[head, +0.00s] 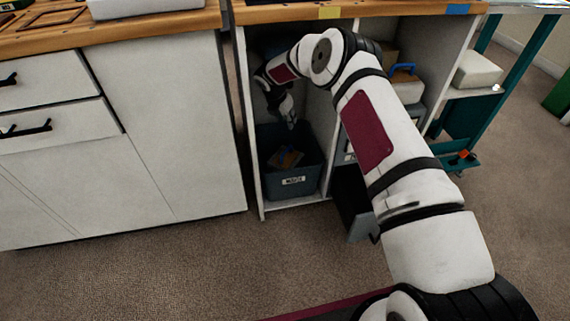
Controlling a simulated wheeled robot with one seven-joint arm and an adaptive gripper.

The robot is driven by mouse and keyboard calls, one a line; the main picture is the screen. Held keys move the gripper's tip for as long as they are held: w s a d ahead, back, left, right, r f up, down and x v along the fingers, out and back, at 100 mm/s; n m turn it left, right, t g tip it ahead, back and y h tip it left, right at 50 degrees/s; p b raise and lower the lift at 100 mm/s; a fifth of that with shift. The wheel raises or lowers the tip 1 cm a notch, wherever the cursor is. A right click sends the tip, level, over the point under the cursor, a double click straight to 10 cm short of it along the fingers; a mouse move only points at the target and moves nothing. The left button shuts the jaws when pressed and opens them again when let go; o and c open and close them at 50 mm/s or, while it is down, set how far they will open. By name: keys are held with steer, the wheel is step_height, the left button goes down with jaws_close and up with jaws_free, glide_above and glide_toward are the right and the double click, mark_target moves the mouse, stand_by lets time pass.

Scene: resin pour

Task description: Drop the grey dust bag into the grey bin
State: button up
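A dark blue-grey bin (294,187) with a white label stands in the lower left compartment of the open cabinet. A tan and blue item (287,158) lies inside it. My arm reaches into this compartment from the right, and my gripper (288,115) hangs above the bin, small and in shadow. I cannot tell whether its fingers are open or shut, or whether they hold anything. I cannot make out a grey dust bag for certain. A second dark grey box (351,208) stands low to the right, partly hidden by my arm.
The cabinet's side wall (246,130) and middle divider bound the compartment closely. A wooden worktop (290,13) lies above. White drawers (60,130) stand left. A blue-handled container (405,85) and a teal-framed shelf (475,93) are at right. The carpet (170,265) in front is clear.

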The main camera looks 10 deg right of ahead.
steer(key=v, duration=0.5)
steer(key=shift+f, duration=0.1)
stand_by(0.3)
